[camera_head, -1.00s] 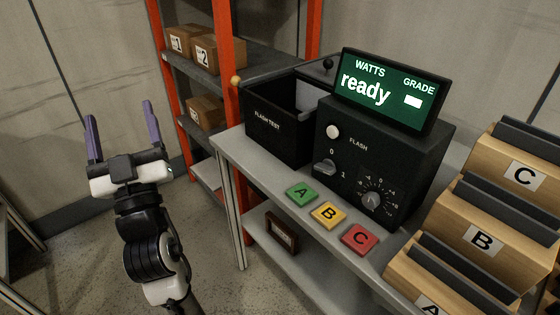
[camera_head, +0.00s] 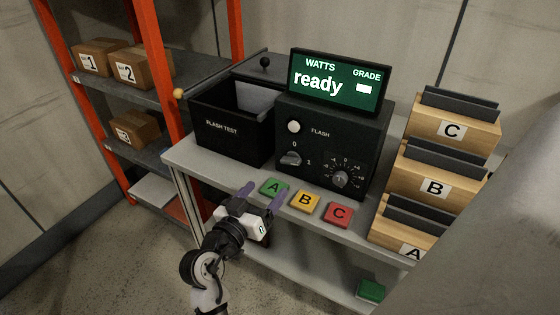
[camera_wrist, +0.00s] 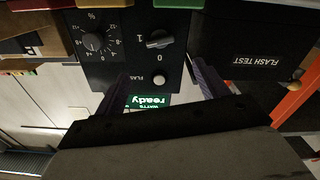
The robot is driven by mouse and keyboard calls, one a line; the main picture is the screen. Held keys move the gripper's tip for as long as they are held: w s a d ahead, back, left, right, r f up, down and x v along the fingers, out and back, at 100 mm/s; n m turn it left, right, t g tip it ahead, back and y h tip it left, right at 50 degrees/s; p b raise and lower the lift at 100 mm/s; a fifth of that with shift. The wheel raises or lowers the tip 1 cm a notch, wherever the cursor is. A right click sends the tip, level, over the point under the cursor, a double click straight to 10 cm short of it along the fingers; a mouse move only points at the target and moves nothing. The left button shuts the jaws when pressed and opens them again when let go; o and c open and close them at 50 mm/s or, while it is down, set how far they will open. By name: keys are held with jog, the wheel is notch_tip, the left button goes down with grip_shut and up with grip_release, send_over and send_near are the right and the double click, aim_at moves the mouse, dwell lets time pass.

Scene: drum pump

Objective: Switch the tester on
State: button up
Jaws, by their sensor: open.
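The tester (camera_head: 330,140) is a black box on the grey bench. Its lit green display (camera_head: 336,82) reads "WATTS ready" and "GRADE" with a white block. A rotary switch (camera_head: 291,159) marked 0 and 1 is on its front; its handle lies roughly sideways, and I cannot tell for sure which mark it points to. The switch also shows upside down in the wrist view (camera_wrist: 160,40). A white FLASH button (camera_head: 293,126) is above it. My gripper (camera_head: 262,196) is open and empty at the bench's front edge, below and left of the switch, touching nothing visible.
Green A (camera_head: 274,187), yellow B (camera_head: 305,201) and red C (camera_head: 338,214) pads lie before the tester. A graduated dial (camera_head: 341,179) is right of the switch. The FLASH TEST box (camera_head: 225,130) stands left, lettered wooden bins (camera_head: 455,130) right. An orange-framed shelf (camera_head: 165,75) is at left.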

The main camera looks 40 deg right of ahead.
aim_at(289, 162)
jog(key=p+x, duration=0.3)
jog(key=x, duration=0.9)
jog(key=shift+w+d+r+p, duration=0.1)
jog(key=shift+d+p, duration=0.05)
jog(key=shift+p, duration=0.15)
jog(key=c, duration=1)
jog(key=m+b, duration=0.1)
jog(key=b, duration=0.3)
jog(key=shift+f+m, duration=0.3)
jog(key=shift+m, duration=0.1)
jog(key=shift+r+m+b, duration=0.25)
jog(key=shift+m+b, duration=0.35)
jog(key=shift+b, duration=0.1)
